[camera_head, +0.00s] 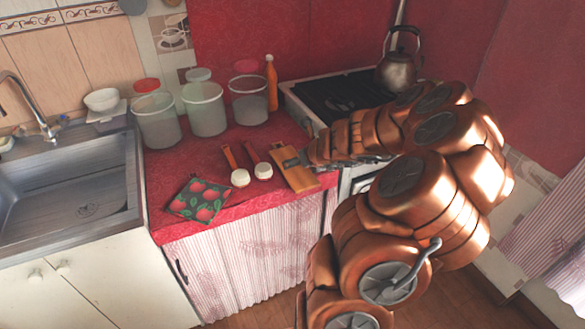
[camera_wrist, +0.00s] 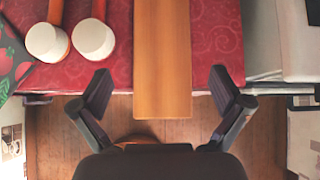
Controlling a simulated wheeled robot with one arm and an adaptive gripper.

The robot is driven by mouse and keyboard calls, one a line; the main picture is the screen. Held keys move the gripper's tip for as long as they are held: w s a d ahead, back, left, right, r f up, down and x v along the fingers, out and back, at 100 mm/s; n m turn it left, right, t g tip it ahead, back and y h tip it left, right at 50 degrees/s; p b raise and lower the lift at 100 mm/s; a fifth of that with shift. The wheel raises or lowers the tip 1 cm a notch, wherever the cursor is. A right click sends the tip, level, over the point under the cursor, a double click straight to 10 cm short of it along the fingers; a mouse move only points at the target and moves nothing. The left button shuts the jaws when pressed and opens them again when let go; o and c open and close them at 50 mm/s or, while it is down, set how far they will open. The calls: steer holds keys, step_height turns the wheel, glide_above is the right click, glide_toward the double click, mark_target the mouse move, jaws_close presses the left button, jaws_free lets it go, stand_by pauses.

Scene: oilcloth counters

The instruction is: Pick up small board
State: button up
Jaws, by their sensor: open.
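The small board (camera_head: 299,180) is a narrow wooden plank lying on the red counter, at the right end of its front edge. In the wrist view the board (camera_wrist: 162,45) runs down the middle and its near end juts past the counter edge. My gripper (camera_wrist: 163,90) is open and empty, with one finger on each side of the board and a gap to both. The height between fingers and board is hard to tell.
Two red-handled tools with white round ends (camera_head: 240,178) (camera_head: 264,171) lie left of the board. A fruit-patterned pot holder (camera_head: 198,199) lies farther left. Clear canisters (camera_head: 204,110) and an orange bottle (camera_head: 272,84) stand behind. A stove (camera_head: 335,96) with a kettle (camera_head: 398,70) is at right.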

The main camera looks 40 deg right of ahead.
mark_target(295, 169)
steer(key=shift+d+f, duration=0.25)
steer(key=shift+f, duration=0.1)
steer(key=shift+x, duration=3.65)
steer(key=shift+s+a+f, duration=0.1)
steer(key=shift+a, duration=0.05)
steer(key=c, duration=1)
steer(key=shift+c, duration=0.2)
